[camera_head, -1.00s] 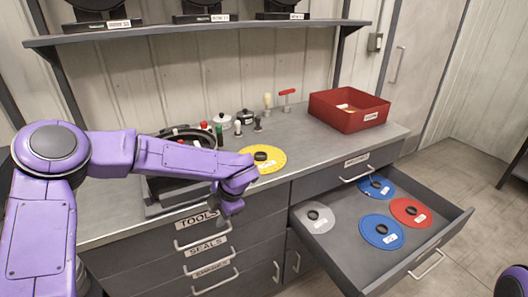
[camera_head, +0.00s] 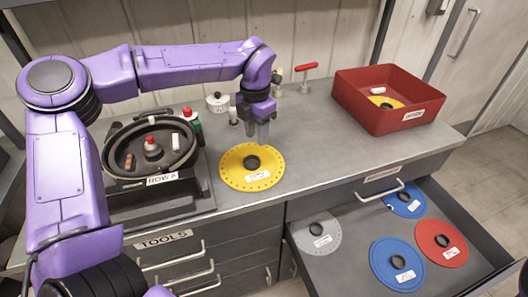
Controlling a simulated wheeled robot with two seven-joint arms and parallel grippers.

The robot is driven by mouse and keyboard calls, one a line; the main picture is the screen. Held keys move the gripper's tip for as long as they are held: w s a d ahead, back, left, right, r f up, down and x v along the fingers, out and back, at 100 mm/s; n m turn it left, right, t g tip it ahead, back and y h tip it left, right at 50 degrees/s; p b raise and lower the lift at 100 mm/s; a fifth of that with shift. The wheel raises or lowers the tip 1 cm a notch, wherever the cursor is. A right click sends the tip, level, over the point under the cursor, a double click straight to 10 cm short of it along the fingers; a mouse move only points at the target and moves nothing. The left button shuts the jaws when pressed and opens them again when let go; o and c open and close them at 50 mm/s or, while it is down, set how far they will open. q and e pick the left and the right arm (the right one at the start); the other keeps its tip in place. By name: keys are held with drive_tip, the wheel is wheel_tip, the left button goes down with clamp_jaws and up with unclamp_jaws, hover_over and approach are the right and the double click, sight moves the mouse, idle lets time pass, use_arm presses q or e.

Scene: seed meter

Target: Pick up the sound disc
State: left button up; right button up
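A yellow disc (camera_head: 236,177) with a dark centre knob (camera_head: 251,162) and a white label lies flat on the bench. My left gripper (camera_head: 258,142) points down just above the disc's far edge, behind the knob. Its two fingers look apart, with nothing seen between them. The open drawer holds a grey disc (camera_head: 302,236), two blue discs (camera_head: 384,270) (camera_head: 397,208) and a red disc (camera_head: 430,239), each with a dark knob and a label. The labels are too small to read. My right gripper is out of view.
A red bin (camera_head: 378,118) at the back right holds a yellow disc (camera_head: 388,102) and a white item. A black seed meter (camera_head: 115,183) labelled "ROW 8" stands at left. Small bottles and a red-handled tool (camera_head: 306,67) stand behind. The drawer (camera_head: 350,268) juts out in front.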

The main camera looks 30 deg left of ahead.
sight(258, 168)
use_arm(q)
drive_tip(key=f, duration=0.1)
drive_tip(key=s+f, duration=0.1)
drive_tip(key=f, duration=0.1)
drive_tip(key=shift+s+f+p, duration=0.45)
drive_tip(key=shift+s+f, duration=0.05)
drive_tip(key=shift+s, duration=0.4)
drive_tip(key=f, duration=0.2)
drive_tip(key=w+f, duration=0.1)
drive_tip(key=w+f+p, duration=0.1)
drive_tip(key=f, duration=0.1)
drive_tip(key=shift+d+f, duration=0.25)
drive_tip(key=shift+f, duration=0.05)
drive_tip(key=shift+s+r, duration=0.2)
drive_tip(key=shift+s, duration=0.25)
drive_tip(key=c, duration=0.4)
drive_tip(key=shift+w, duration=0.1)
clamp_jaws()
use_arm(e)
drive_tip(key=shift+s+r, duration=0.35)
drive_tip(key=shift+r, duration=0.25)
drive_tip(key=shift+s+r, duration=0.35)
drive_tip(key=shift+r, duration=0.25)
